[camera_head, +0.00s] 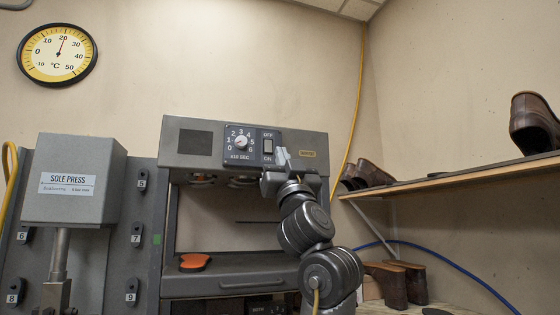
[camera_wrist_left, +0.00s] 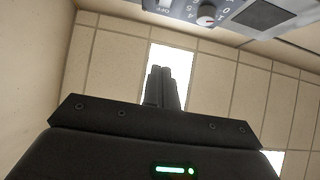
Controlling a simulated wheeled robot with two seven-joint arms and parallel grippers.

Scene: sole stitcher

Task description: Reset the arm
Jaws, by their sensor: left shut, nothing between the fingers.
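My left arm rises in front of the grey machine, its gripper (camera_head: 281,157) just right of the timer panel (camera_head: 240,143) and its OFF/ON rocker switch (camera_head: 268,146). Whether it touches the panel I cannot tell. In the left wrist view the two dark fingers (camera_wrist_left: 161,88) are shut together with nothing between them, against the tiled ceiling and a bright light. The panel's dial (camera_wrist_left: 206,14) shows at the top of that view. My right gripper is not seen.
The sole press (camera_head: 75,180) stands at the left. An orange-topped sole (camera_head: 195,261) lies on the machine's shelf below. A wooden wall shelf (camera_head: 450,175) with brown shoes (camera_head: 534,124) juts in at the right, with brown boots (camera_head: 388,283) beneath it.

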